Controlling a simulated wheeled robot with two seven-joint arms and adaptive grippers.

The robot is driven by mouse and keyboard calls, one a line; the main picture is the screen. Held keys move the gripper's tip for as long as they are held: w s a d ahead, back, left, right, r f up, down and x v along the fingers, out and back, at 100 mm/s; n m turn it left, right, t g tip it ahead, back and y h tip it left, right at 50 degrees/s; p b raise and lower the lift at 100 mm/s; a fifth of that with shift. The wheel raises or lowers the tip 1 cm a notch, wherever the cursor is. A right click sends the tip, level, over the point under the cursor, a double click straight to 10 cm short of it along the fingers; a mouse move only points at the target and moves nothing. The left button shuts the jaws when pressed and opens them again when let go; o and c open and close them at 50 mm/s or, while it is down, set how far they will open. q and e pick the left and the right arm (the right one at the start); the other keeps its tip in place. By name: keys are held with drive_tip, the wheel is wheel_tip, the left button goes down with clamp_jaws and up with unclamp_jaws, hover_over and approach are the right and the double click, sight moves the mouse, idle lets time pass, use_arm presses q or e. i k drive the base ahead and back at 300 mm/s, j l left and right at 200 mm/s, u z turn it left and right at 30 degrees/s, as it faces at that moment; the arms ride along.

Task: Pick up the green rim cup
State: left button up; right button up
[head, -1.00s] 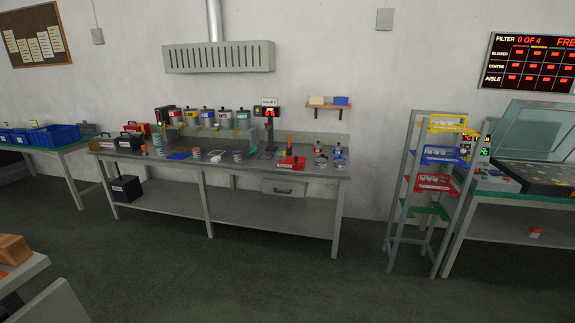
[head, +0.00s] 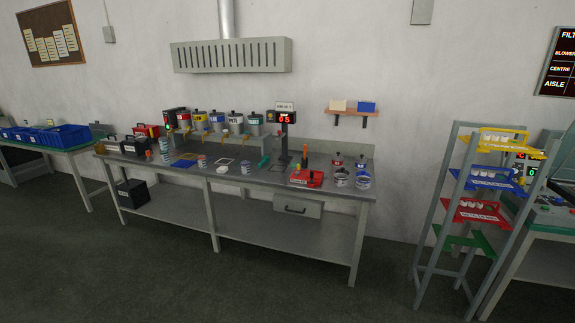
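Several small cups or pots stand on the grey workbench (head: 290,233). One is a bluish-green cup (head: 164,149) near its left part, one is a pale cup with red and blue marks (head: 202,161), and one is a bluish-grey cup (head: 246,167) near the middle. They are too small here to tell which has a green rim. Neither of my grippers is in view.
Large ink drums (head: 236,122) with taps stand at the back of the bench. A red device (head: 306,178) and clear jars (head: 341,178) sit at its right. A rack with coloured shelves (head: 478,212) stands at right. The floor in front is clear.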

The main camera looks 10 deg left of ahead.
sight(164, 155)
drive_tip(key=i+l+u, duration=0.1)
drive_tip(key=i+u, duration=0.35)
drive_tip(key=i, duration=0.4)
drive_tip(key=i+j+u, duration=0.25)
drive_tip(key=i, duration=0.15)
drive_tip(key=i+u, duration=0.25)
drive_tip(key=i, duration=0.15)
drive_tip(key=i+j+u, duration=0.15)
drive_tip(key=i+j, duration=0.25)
drive_tip(key=j, duration=0.15)
drive_tip(key=i+j+u, duration=0.15)
drive_tip(key=i+j, duration=0.25)
drive_tip(key=j, duration=0.1)
